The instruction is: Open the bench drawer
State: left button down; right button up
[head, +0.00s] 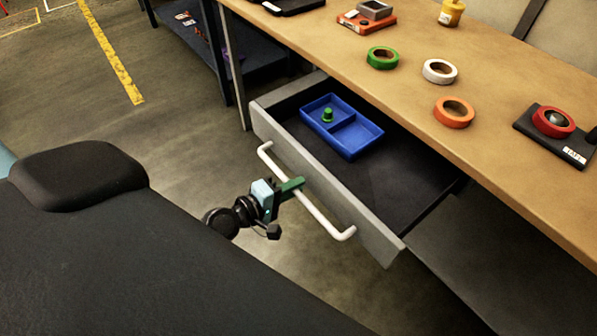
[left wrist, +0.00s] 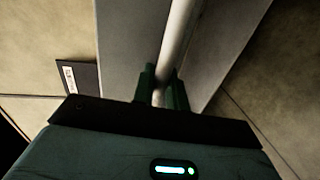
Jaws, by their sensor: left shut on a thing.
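The bench drawer (head: 388,243) is grey and stands well out from under the wooden bench top, its dark inside showing. Its white bar handle (head: 325,219) runs along the front. My left gripper (head: 293,186) is shut on the handle near its middle. In the left wrist view, the green fingers (left wrist: 161,90) sit on both sides of the handle bar (left wrist: 178,40). A blue divided tray (head: 356,141) lies in the drawer, with a small green piece (head: 328,115) in one compartment. My right gripper is not in view.
The bench top (head: 400,75) carries green (head: 383,57), white (head: 439,71) and orange (head: 454,112) tape rolls, and a red ring on a dark block (head: 553,122). A dark shelf (head: 230,55) stands beyond the drawer. Open floor (head: 170,140) lies to the left.

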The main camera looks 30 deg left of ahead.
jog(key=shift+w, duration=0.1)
pick_arm(q)
jog(key=c, duration=1.5)
grip_release()
jog(key=b+v, duration=0.1)
jog(key=v, duration=0.7)
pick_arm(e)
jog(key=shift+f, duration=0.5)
pick_arm(q)
jog(key=shift+w, duration=0.1)
